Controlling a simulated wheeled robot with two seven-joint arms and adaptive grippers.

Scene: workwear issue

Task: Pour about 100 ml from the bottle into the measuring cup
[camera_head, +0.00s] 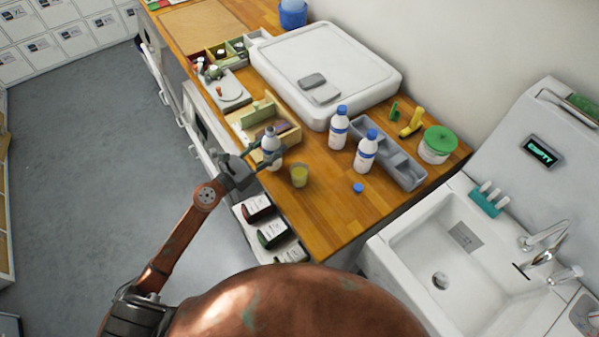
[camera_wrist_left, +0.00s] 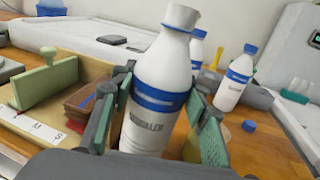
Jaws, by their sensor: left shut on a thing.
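My left gripper (camera_head: 267,158) is shut on a white bottle (camera_head: 271,141) with blue bands, at the near-left edge of the wooden counter. In the left wrist view the bottle (camera_wrist_left: 160,88) stands nearly upright between the two fingers, and no blue cap is on its top. The measuring cup (camera_head: 299,175) stands on the counter just right of the held bottle, apart from it. It looks clear with a yellow-green tint; its fill level is too small to read. A loose blue cap (camera_head: 358,188) lies right of the cup. My right gripper is not in view.
Two capped bottles (camera_head: 338,129) (camera_head: 366,152) stand behind the cup, beside a grey divided tray (camera_head: 402,168). A wooden box (camera_head: 243,121) is behind the held bottle. A sink (camera_head: 408,240) is at right. Bare counter (camera_head: 325,208) lies in front of the cup.

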